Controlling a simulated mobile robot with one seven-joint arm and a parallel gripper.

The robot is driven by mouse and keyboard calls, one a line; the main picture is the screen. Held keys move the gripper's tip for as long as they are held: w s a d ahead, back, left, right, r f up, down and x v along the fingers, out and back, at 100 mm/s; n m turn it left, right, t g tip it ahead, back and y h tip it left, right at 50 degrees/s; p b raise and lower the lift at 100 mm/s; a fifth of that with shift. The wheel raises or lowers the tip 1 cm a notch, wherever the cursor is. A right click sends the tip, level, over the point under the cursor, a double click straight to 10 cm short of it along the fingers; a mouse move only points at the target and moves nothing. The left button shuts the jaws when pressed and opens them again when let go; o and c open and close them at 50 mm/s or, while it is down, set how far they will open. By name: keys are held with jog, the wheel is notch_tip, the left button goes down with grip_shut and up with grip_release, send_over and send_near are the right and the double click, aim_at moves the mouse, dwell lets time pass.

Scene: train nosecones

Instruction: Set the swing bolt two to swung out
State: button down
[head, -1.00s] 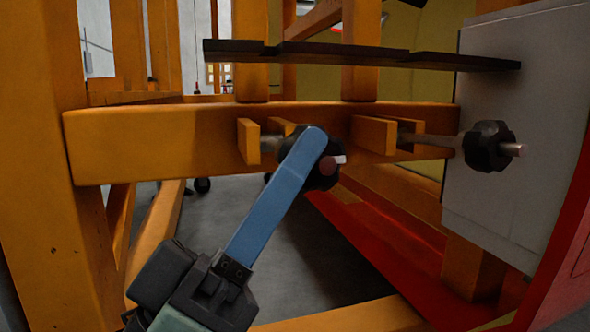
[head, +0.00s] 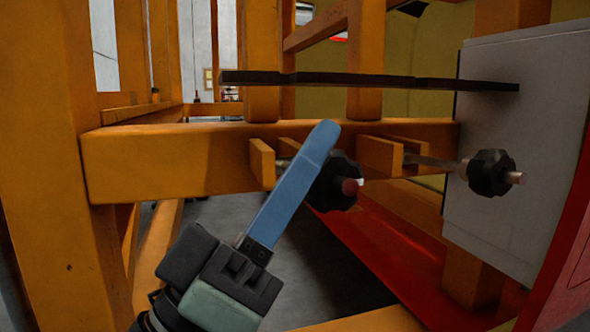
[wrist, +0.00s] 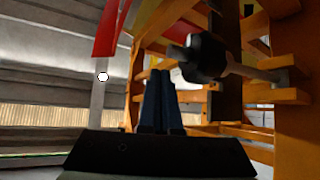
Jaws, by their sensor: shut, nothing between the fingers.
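Two swing bolts with black lobed knobs show in the head view. The middle swing bolt's knob (head: 336,184) sits in front of the orange beam, partly hidden behind my fingers. The right swing bolt's knob (head: 490,172) has its rod running left to an orange bracket, near a grey panel. I cannot tell which is number two. My gripper (head: 328,128) has blue fingers, shut and empty, crossing in front of the middle knob with tips above it. In the wrist view my fingers (wrist: 160,75) are together, left of and below a black knob (wrist: 203,58) on a rod.
The orange beam (head: 160,165) runs across behind the bolts, with bracket plates (head: 380,155) standing off it. A dark bar (head: 370,80) spans above. The grey panel (head: 530,140) and a red edge (head: 565,250) close off the right. Dark floor shows below.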

jog(key=s+a+f, duration=0.2)
jog(key=a+f, duration=0.4)
jog(key=f, duration=0.1)
jog(key=shift+s+f, duration=0.2)
jog(key=shift+f, duration=0.1)
jog(key=shift+a, duration=0.1)
